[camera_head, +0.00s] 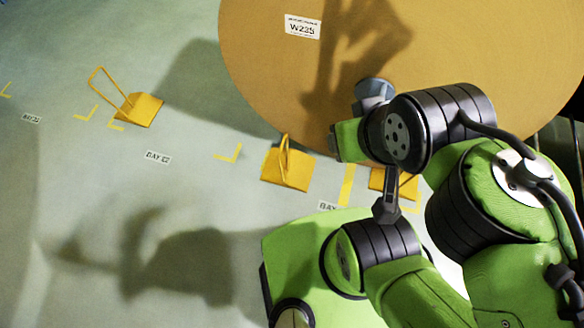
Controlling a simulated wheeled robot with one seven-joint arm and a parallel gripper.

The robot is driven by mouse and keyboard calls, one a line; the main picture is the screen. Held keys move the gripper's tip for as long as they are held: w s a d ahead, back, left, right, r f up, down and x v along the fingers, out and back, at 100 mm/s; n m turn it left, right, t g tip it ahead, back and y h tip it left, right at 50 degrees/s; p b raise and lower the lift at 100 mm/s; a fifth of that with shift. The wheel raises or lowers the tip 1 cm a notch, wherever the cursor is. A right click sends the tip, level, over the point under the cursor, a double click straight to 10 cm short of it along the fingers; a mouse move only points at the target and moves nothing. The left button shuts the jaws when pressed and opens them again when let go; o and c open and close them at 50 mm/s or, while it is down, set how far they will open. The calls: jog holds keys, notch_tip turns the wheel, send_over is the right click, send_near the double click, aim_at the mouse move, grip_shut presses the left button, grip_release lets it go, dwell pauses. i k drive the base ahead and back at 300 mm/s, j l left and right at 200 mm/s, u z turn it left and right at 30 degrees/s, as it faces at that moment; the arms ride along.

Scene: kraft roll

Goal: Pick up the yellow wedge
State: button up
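Several yellow wedges show in the head view. One yellow wedge (138,110) with a tall wire-like handle lies on the floor at the left, clear of the roll. A second wedge (287,170) sits at the lower edge of the big roll, its handle upright. A third wedge (381,182) is partly hidden behind my arm. My gripper (387,207) seems to be the grey part beside the third wedge. My arm links hide much of it, and its fingertips are not clear. I cannot tell whether it touches that wedge.
A huge brown kraft roll (270,70) with a label "W235" (302,27) fills the upper right. Yellow corner marks and bay labels (158,158) lie on the grey-green floor. The floor at left and lower left is open, under shadows.

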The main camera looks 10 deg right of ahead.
aim_at(292, 169)
jog(key=i+u, duration=0.15)
jog(key=u, duration=0.3)
jog(key=i+l+u, duration=0.1)
jog(key=u, duration=0.35)
jog(key=i+l+u, duration=0.15)
jog(key=u, duration=0.3)
jog(key=i+l+u, duration=0.15)
jog(key=u, duration=0.3)
